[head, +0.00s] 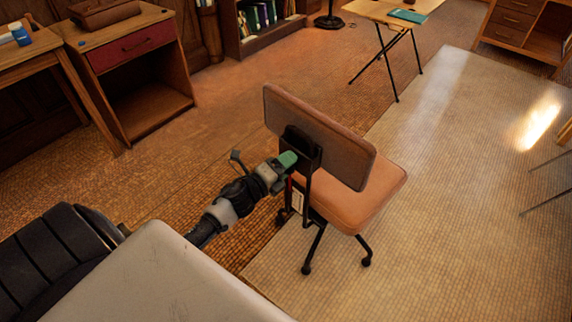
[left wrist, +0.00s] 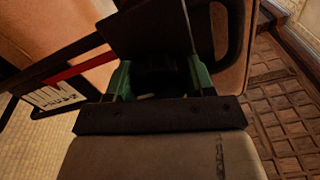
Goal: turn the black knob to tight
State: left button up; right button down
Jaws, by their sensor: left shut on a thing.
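An office chair with a tan-orange seat (head: 365,195) and a padded backrest (head: 325,135) stands on the floor in the head view. A black bracket (head: 302,145) is on the rear of its backrest. My left gripper (head: 289,159) reaches this bracket from behind the chair, its green fingers at the black parts. In the left wrist view the green fingers (left wrist: 160,78) are closed on the black knob (left wrist: 160,70), which is dark and partly shaded between them. The knob is hidden by the gripper in the head view. My right gripper is not in view.
A white label (left wrist: 55,97) and a red strip are beside the chair's post. A wooden desk (head: 140,85) stands at the left, a folding table (head: 400,14) at the back. A pale mat (head: 450,200) lies under the chair, with open floor around it.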

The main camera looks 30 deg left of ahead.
pick_arm(q)
jog(key=o, duration=0.9)
jog(key=shift+s, duration=0.1)
jog(key=v, duration=1)
jog(key=shift+s, duration=0.35)
jog(key=s+d+f+n+g+y+p, duration=0.1)
jog(key=s+f+n+g+p, duration=0.2)
jog(key=f, duration=0.4)
jog(key=s+f+n+g+y, duration=0.2)
jog(key=s+f+n, duration=0.2)
jog(key=f+n, duration=0.3)
jog(key=s+d+f+n+g+y+p, duration=0.1)
jog(key=s+f+n+g+p, duration=0.15)
jog(key=f, duration=0.55)
jog(key=s+d+f+n+g+p, duration=0.1)
jog(key=s+d+f+n+g, duration=0.2)
jog(key=s, duration=0.5)
jog(key=s+d+f+n+g+p, duration=0.1)
jog(key=s+d+f+n+g, duration=0.1)
jog(key=s+f, duration=0.3)
jog(key=s+d+f+n+g+p, duration=0.1)
jog(key=s+d+f+n+g, duration=0.2)
jog(key=s, duration=0.8)
jog(key=shift+s+d+f+n+g, duration=0.2)
jog(key=shift+d+f+n+g, duration=0.15)
jog(key=shift+d+f+g, duration=0.2)
